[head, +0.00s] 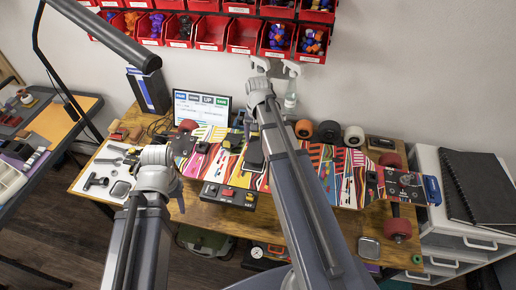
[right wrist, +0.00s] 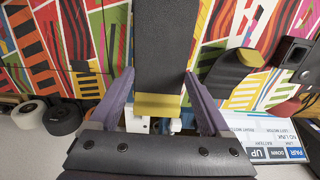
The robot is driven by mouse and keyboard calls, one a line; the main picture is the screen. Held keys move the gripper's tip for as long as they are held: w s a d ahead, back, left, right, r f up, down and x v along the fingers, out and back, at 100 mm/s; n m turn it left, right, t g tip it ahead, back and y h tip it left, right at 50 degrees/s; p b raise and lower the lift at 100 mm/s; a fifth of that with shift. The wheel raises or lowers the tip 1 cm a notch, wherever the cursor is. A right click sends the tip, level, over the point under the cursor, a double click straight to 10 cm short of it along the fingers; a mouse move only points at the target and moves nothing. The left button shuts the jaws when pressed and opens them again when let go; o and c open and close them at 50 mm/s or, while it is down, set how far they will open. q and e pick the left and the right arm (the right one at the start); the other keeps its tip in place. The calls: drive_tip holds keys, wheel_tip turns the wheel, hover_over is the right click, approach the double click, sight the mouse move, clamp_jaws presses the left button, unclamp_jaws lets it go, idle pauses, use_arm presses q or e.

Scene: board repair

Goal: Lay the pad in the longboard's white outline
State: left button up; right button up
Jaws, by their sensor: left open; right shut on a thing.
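The longboard (head: 345,180), with a bright striped deck, lies across the wooden workbench. My right gripper (head: 252,124) is over the middle of the deck. Its purple fingers (right wrist: 162,95) are shut on the pad, a dark grey slab (right wrist: 163,45) with a yellow near edge. In the head view the pad (head: 255,152) shows as a dark patch over the stripes. I cannot make out the white outline or tell whether the pad touches the deck. My left gripper (head: 157,156) is open at the bench's left, apart from the board; its fingers are mostly hidden.
A dark block with a yellow edge (right wrist: 238,68) is beside the pad. A status screen (head: 202,107) and several loose wheels (head: 328,131) stand behind the board. A black box with a red button (head: 228,194) is in front. Tools lie on a white mat (head: 90,195) at left.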

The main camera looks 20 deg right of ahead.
sight(258, 143)
drive_tip(key=shift+f+b, duration=1.8)
drive_tip(key=shift+b, duration=0.05)
drive_tip(key=shift+f, duration=0.2)
drive_tip(key=o, duration=1.2)
drive_tip(key=shift+c, duration=0.2)
drive_tip(key=shift+r, duration=0.15)
wheel_tip(258, 143, up, 12)
drive_tip(key=p, duration=1.2)
drive_tip(key=s+a+n, duration=0.5)
drive_tip(key=s+a, duration=0.2)
drive_tip(key=a, duration=0.4)
drive_tip(key=s+a+n+h, duration=0.1)
drive_tip(key=s+a+n, duration=0.5)
drive_tip(key=a, duration=0.5)
drive_tip(key=shift+s+r, duration=0.15)
drive_tip(key=shift+s, duration=0.65)
